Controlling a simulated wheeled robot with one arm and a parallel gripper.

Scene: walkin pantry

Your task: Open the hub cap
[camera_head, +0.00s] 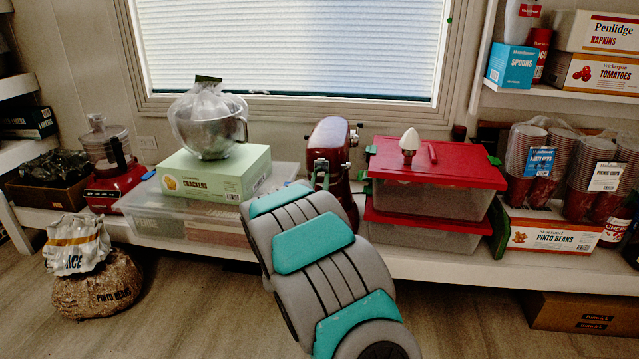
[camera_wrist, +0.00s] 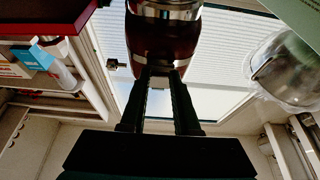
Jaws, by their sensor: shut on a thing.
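The red stand mixer (camera_head: 332,140) stands on the low white shelf below the window, partly hidden by my arm. In the wrist view the mixer head (camera_wrist: 160,45) is at the top centre, with a silver band above it. My gripper (camera_wrist: 160,76) has its two dark fingers reaching up to the front of the mixer head. They are shut on a small part there, seemingly the hub cap, which is mostly hidden between the fingertips. In the head view my gripper (camera_head: 321,172) is at the mixer's near face. I cannot tell how far the cap is turned or swung.
Clear bins with red lids (camera_head: 435,165) stand close right of the mixer, with a white bulb-shaped item (camera_head: 410,143) on top. A green crackers box (camera_head: 212,175) carrying a bagged metal bowl (camera_head: 208,125) is to the left. The floor in front is largely clear.

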